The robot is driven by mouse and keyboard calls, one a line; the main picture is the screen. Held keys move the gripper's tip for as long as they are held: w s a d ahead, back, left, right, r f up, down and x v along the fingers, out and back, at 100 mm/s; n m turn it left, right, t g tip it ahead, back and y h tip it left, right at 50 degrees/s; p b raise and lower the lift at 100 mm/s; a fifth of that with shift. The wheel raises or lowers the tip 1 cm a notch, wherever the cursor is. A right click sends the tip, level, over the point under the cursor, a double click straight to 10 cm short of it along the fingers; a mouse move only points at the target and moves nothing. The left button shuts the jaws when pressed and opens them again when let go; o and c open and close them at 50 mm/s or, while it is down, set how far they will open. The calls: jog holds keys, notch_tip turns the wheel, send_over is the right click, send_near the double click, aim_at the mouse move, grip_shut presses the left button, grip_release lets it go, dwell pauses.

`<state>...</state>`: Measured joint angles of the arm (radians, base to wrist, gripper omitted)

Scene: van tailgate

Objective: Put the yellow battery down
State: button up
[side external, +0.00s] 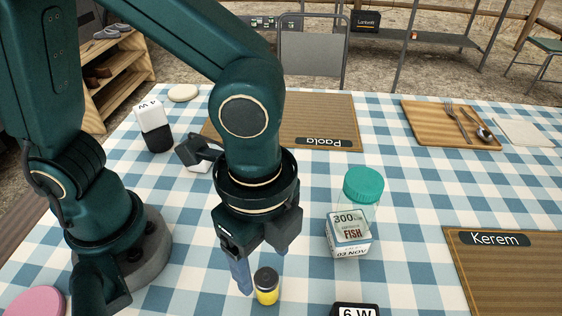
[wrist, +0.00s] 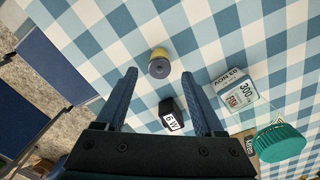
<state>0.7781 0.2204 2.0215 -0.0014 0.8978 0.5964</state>
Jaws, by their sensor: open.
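The yellow battery (side external: 266,292), with a dark top, stands upright on the blue-and-white checked tablecloth near the front edge of the side view. In the wrist view the battery (wrist: 158,54) shows just past the fingertips, between their lines, with a gap on each side. My gripper (side external: 263,268) points down, open and empty, low over the cloth by the battery. In the wrist view its two fingers (wrist: 159,74) are spread apart. Nothing hides the battery's top.
A black block marked 6 W (side external: 356,310) stands close by on the right. A black-and-white 4 W block (side external: 153,125) stands at the back left. The Kerem placemat (side external: 510,280) lies to the right.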

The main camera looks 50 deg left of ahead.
aim_at(266, 275)
notch_tip(266, 275, up, 7)
jog(key=w+a+r+n+t, duration=0.1)
jog(key=a+n+t, duration=0.4)
jog(key=a+n, duration=1)
jog(key=shift+w+a+n+t, duration=0.3)
jog(key=shift+a+n, duration=0.05)
jog(key=shift+n, duration=0.05)
